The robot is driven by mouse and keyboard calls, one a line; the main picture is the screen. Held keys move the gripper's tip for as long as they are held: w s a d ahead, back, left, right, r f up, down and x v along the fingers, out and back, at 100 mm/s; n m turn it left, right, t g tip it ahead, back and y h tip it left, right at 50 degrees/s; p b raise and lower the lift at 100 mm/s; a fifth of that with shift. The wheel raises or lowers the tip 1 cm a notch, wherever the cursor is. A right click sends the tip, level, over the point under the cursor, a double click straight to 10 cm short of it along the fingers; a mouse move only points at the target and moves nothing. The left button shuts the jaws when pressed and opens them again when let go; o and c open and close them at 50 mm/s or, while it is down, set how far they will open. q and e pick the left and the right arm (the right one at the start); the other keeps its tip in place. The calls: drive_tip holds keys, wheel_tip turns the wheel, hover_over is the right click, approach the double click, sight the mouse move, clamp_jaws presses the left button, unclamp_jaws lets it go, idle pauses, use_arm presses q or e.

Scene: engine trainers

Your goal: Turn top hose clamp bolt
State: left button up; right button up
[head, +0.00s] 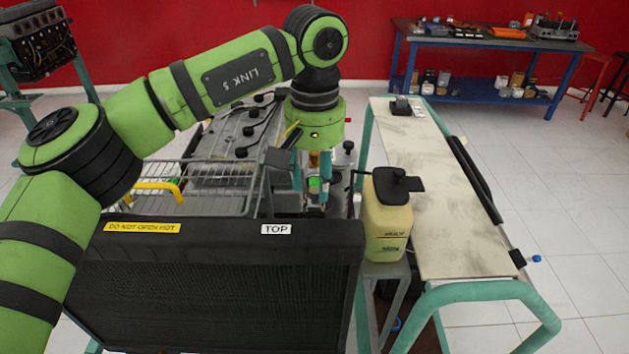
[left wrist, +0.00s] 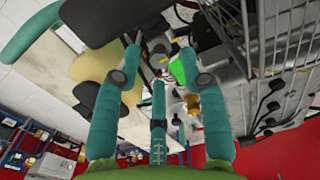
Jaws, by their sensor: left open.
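My left gripper (head: 310,192) points down over the engine trainer, behind the radiator. The hose clamp bolt itself is too small or hidden to make out. My right gripper is not in view.
The black radiator (head: 215,290) with a TOP label stands in front. A wire guard (head: 215,180) lies left of the gripper. A yellowish coolant bottle (head: 387,225) with a black cap is close on the right. A long worn panel (head: 440,190) lies further right.

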sight(314, 190)
use_arm(q)
wheel_tip(314, 190, up, 11)
drive_tip(key=shift+f, duration=0.2)
idle(0.3)
